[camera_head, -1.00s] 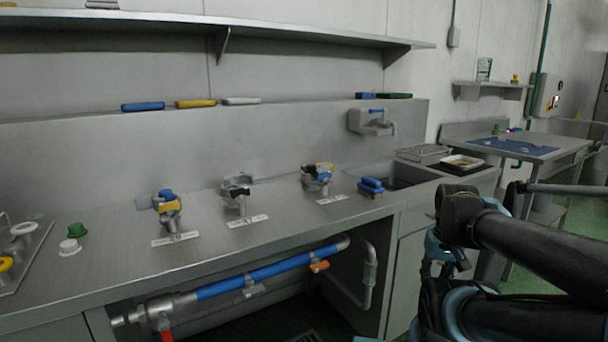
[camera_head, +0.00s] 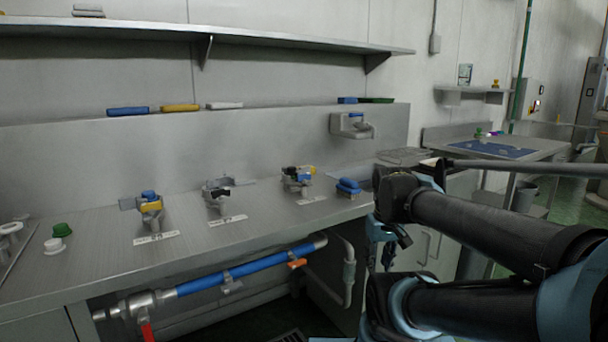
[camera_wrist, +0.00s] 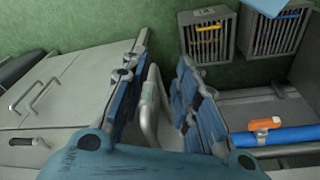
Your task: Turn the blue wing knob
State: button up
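Three small valve-like fittings stand in a row on the steel counter in the head view. The left fitting (camera_head: 150,208) has a blue top and a yellow part. The middle fitting (camera_head: 217,196) is grey and black. The right fitting (camera_head: 298,179) has black, blue and yellow parts. Which blue part is the wing knob is too small to tell. My gripper (camera_wrist: 160,72) is open and empty in the wrist view, its blue-padded fingers apart and pointing toward the floor beside the counter. It is well away from the fittings; my arm hides its fingertips in the head view.
A blue pipe (camera_head: 255,268) with an orange handle (camera_head: 297,263) and a red handle (camera_head: 147,332) runs under the counter (camera_head: 95,250). A blue brush-like block (camera_head: 348,187) lies right of the fittings. A shelf (camera_head: 200,32) overhangs the back. The counter's front is mostly clear.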

jog(key=w+a+r+n, duration=0.3)
jog(key=w+r+n, duration=0.3)
jog(key=w+r, duration=0.5)
notch_tip(320, 180, up, 22)
jog(key=n+g, duration=0.2)
jog(key=n, duration=1.5)
send_over(304, 178)
jog(key=f, duration=1.7)
jog(key=shift+w, duration=0.4)
grip_shut()
